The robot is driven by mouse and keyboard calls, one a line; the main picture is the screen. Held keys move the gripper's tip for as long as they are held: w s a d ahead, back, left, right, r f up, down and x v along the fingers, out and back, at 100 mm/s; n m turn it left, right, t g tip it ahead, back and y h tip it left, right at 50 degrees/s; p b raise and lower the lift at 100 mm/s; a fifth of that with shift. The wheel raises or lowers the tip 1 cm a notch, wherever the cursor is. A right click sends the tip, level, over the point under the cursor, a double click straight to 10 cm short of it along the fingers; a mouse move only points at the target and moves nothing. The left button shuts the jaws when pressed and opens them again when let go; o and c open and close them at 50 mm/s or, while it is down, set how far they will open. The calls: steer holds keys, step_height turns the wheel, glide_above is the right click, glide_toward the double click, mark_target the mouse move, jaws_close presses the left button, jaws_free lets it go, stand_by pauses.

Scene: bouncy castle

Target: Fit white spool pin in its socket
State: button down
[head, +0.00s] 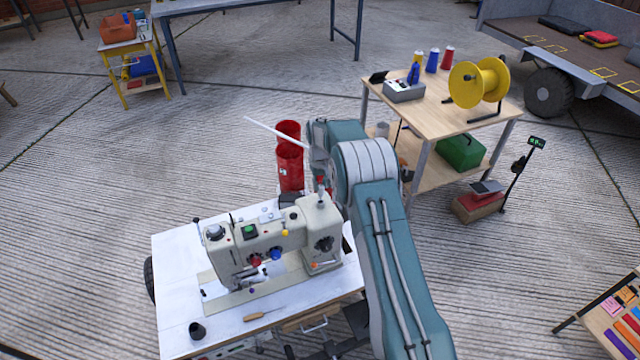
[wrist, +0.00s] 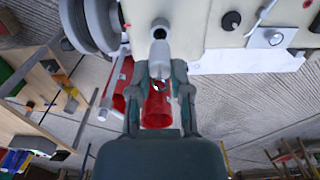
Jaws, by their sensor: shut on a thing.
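My gripper (wrist: 159,72) is shut on the white spool pin (wrist: 159,52), whose pale body sits between the fingertips in the wrist view. In line with it is a dark round opening (wrist: 159,30) on the cream machine body, which looks like the socket. I cannot tell whether the pin touches it or is apart from it. The socket is not clear in the head view.
The machine stands on a white table (head: 178,270) with a wooden-handled tool (head: 270,315) and a small dark cup (head: 197,330). Red cylinders (head: 290,170) stand behind it. A wooden bench (head: 425,115) with a yellow reel (head: 478,82) stands at the right. Concrete floor surrounds them.

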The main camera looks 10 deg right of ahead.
steer(key=shift+f, duration=1.45)
stand_by(1.5)
steer(key=shift+c, duration=2.4)
jaws_free()
step_height(320, 180, up, 11)
steer(key=shift+w+r, duration=0.1)
steer(key=shift+r, duration=0.35)
